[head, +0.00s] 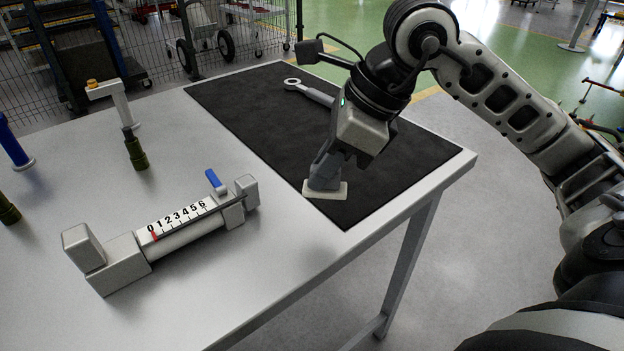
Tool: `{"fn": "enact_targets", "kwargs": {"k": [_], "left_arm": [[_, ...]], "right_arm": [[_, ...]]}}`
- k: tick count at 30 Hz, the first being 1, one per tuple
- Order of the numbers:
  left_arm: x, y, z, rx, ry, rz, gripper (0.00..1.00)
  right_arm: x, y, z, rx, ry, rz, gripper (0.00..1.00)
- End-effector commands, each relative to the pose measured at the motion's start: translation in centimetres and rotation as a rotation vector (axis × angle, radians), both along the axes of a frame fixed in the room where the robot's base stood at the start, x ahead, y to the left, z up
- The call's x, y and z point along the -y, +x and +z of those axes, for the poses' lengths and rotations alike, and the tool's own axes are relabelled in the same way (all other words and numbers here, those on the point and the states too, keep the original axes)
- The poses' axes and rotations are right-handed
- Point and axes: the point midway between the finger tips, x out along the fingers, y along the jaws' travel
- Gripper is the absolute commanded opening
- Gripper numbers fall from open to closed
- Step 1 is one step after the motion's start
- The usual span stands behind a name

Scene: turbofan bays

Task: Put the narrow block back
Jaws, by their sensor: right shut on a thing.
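A pale, flat-edged block (325,190), which looks like the narrow block, shows at the tips of my right gripper (325,178). My right gripper points down and is shut on it, and the fingers hide its upper part. The block is over the left front edge of the black mat (250,105); I cannot tell whether it touches the surface. A grey measuring fixture (185,238) with a 0 to 6 scale, a red mark near 0 and a blue lever (215,181) lies left of the gripper. My left gripper is not in view.
A ring-ended tool (308,92) lies on the mat behind my right gripper. The grey table (250,285) is clear in front of the fixture.

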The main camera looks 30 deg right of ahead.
Motion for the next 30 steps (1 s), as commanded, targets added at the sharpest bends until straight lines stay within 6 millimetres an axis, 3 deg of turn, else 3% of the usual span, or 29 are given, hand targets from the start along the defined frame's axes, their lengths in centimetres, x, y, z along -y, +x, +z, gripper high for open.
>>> {"fn": "enact_targets", "kwargs": {"k": [9,14,30], "left_arm": [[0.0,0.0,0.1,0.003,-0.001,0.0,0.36],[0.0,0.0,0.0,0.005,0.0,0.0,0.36],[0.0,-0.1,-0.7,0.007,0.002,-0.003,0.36]], "right_arm": [[-0.8,1.8,-2.9,-0.004,0.001,0.0,0.0],[-0.7,1.6,-5.0,-0.004,-0.001,0.0,0.0],[-0.7,1.7,-6.1,0.001,0.0,0.0,0.0]]}}
